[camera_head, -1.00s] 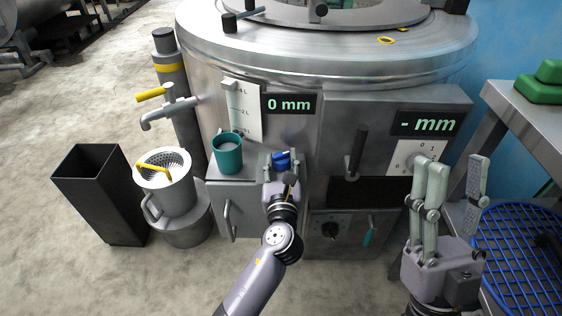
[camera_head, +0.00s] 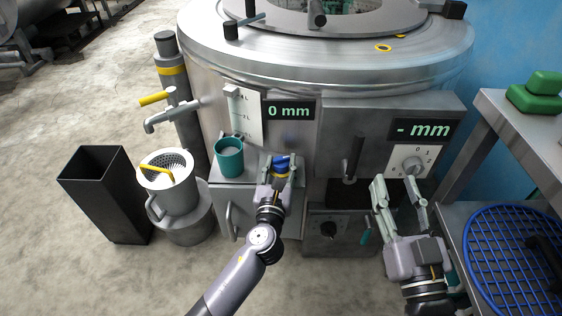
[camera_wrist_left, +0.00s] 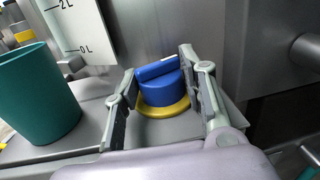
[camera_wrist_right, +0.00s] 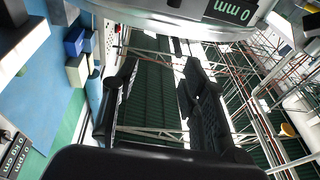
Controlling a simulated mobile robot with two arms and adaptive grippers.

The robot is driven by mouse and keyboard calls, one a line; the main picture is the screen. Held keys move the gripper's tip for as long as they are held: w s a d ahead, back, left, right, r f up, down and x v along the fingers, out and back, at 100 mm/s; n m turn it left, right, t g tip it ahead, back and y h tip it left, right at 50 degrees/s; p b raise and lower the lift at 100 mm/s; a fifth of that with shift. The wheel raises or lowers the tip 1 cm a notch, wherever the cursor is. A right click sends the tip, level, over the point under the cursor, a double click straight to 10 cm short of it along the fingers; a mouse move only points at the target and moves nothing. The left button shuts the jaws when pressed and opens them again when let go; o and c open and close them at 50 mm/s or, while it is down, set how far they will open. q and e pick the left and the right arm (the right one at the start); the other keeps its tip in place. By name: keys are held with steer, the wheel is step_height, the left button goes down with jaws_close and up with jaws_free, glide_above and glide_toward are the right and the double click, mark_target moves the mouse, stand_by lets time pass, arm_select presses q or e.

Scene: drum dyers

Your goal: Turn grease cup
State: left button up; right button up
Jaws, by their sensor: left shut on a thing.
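The grease cup (camera_head: 281,165) is a blue round cap with a bar across its top. It sits on a grey ledge at the front of the big steel drum. In the left wrist view the cup (camera_wrist_left: 160,90) shows a yellow ring at its base. My left gripper (camera_head: 280,170) has a finger on either side of the cap and is shut on it. The left wrist view shows both fingers flanking the cap (camera_wrist_left: 160,70). My right gripper (camera_head: 398,185) is open and empty in front of the panel with the dial, apart from the cup.
A teal cup (camera_head: 229,158) stands on the ledge left of the grease cup. A black lever (camera_head: 352,160) sticks out to the right. A white strainer pot (camera_head: 170,182) and a black bin (camera_head: 105,195) stand at left. A blue mesh rack (camera_head: 515,255) is at right.

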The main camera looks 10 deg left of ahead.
arm_select(q)
steer(key=shift+a+r+m+h+p, duration=0.3)
steer(key=shift+m+h+p, duration=0.1)
steer(key=shift+h+p, duration=0.25)
steer(key=m+h, duration=0.1)
steer(key=m+h+p, duration=0.1)
steer(key=h, duration=0.1)
steer(key=shift+w+a+f, duration=0.1)
steer(key=shift+w+a, duration=0.05)
steer(key=shift+m+g+h, duration=0.4)
steer(key=shift+h, duration=0.25)
arm_select(e)
step_height(320, 180, down, 12)
steer(key=s+d+g+h, duration=0.2)
steer(key=g, duration=0.5)
steer(key=shift+s+d, duration=0.15)
steer(key=shift+r, duration=0.1)
arm_select(q)
steer(key=o, duration=1.2)
steer(key=shift+f, duration=0.15)
steer(key=shift+c, duration=0.2)
